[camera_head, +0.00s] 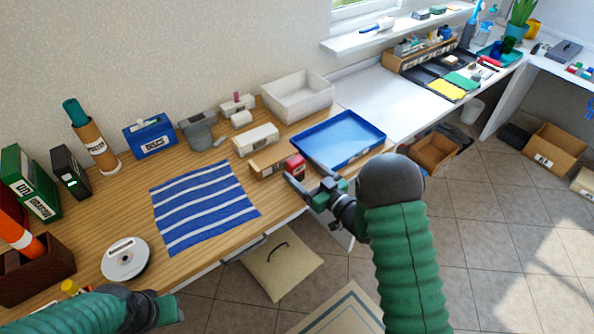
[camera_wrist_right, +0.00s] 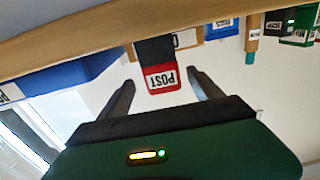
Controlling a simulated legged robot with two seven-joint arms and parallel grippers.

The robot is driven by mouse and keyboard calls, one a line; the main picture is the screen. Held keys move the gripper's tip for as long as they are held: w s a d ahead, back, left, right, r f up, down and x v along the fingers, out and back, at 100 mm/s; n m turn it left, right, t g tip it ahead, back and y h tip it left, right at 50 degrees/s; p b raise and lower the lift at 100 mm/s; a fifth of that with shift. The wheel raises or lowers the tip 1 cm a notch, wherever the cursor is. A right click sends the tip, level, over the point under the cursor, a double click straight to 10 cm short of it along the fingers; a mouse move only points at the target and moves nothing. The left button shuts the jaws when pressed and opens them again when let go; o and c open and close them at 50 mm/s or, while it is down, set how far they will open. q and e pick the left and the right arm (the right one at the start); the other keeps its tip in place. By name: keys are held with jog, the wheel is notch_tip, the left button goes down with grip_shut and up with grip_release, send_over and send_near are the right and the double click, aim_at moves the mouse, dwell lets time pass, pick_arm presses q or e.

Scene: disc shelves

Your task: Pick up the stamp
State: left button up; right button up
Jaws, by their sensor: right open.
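The stamp is a small block with a red end marked POST and a dark body; it stands near the front edge of the wooden desk in the head view (camera_head: 296,167). It also shows in the right wrist view (camera_wrist_right: 162,79). My right gripper (camera_head: 309,178) is open at the desk's front edge, close to the stamp. In the right wrist view its two fingers lie on either side of the stamp's red end, with gaps. Part of my left arm's end (camera_head: 158,308) shows at the bottom left; its fingers cannot be made out.
A wooden-fronted box (camera_head: 267,162) stands beside the stamp, and a blue tray (camera_head: 338,140) lies to its right. A white box (camera_head: 256,139) and a white bin (camera_head: 298,97) stand behind. A striped cloth (camera_head: 204,205) and a disc stack (camera_head: 125,260) lie left.

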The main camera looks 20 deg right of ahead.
aim_at(295, 170)
jog(key=w+a, duration=0.1)
jog(key=a, duration=0.1)
jog(key=shift+w+a+r, duration=0.2)
jog(key=shift+w+a, duration=0.1)
jog(key=shift+w, duration=0.05)
jog(key=w, duration=0.3)
jog(key=shift+w+d+f, duration=0.25)
jog(key=shift+w+d, duration=0.05)
jog(key=shift+w, duration=0.05)
jog(key=shift+w+d, duration=0.2)
jog(key=shift+d, duration=0.05)
jog(key=shift+a, duration=0.3)
jog(key=shift+c, duration=0.2)
jog(key=shift+s+a+r, duration=0.1)
jog(key=shift+a, duration=0.25)
jog(key=shift+c, duration=1.3)
jog(key=shift+a, duration=0.35)
jog(key=c, duration=0.5)
jog(key=shift+d, duration=0.35)
jog(key=c, duration=0.4)
jog(key=shift+d, duration=0.3)
jog(key=shift+c, duration=1.3)
pick_arm(q)
jog(key=shift+s+a, duration=0.15)
pick_arm(e)
jog(key=shift+a, duration=0.1)
